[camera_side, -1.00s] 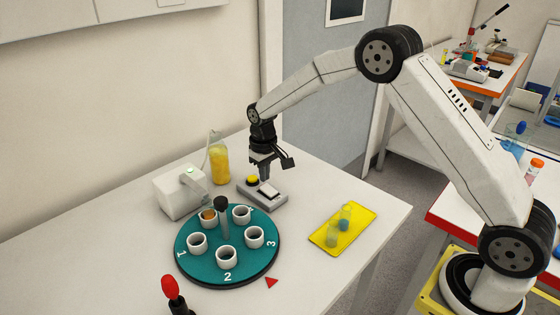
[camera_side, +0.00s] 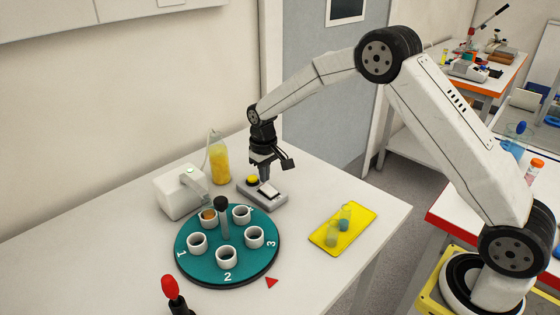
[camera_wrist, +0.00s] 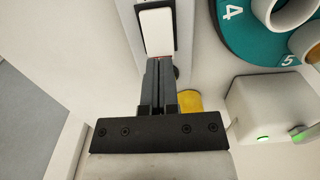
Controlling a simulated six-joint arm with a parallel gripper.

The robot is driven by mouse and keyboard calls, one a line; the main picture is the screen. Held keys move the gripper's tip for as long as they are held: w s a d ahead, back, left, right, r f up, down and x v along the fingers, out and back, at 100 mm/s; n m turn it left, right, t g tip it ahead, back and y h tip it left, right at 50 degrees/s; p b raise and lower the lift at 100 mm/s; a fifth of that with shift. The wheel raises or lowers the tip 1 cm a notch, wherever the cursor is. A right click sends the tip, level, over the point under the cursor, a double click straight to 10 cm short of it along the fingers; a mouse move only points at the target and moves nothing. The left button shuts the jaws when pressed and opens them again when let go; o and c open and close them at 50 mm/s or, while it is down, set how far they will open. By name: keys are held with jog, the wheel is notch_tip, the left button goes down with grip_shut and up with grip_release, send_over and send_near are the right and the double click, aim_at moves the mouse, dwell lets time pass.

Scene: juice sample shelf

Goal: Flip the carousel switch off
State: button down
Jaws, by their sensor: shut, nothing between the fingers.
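The carousel (camera_side: 222,275) is a teal disc with several white cups and printed numbers; part of it shows at the top right of the wrist view (camera_wrist: 238,38). In the wrist view the white rocker (camera_wrist: 156,30) sits in a dark frame just ahead of my fingertips. My gripper (camera_side: 264,178) is shut and empty, pointing down over the box beside the rocker. I cannot tell whether the fingertips touch it.
A white dispenser (camera_side: 177,195) and a bottle of yellow liquid (camera_side: 220,165) stand left of the switch box. A red-topped tool (camera_side: 171,288) stands at the front.

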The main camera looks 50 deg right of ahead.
aim_at(267, 189)
jog(key=shift+f, duration=1.15)
dwell(0.9)
jog(key=shift+r, duration=3.55)
jog(key=shift+s+r, duration=0.15)
jog(key=shift+s, duration=0.35)
jog(key=s+t, duration=0.2)
jog(key=s, duration=2.2)
jog(key=shift+s+a+t, duration=0.2)
jog(key=shift+a+t, duration=0.1)
jog(key=shift+a, duration=0.1)
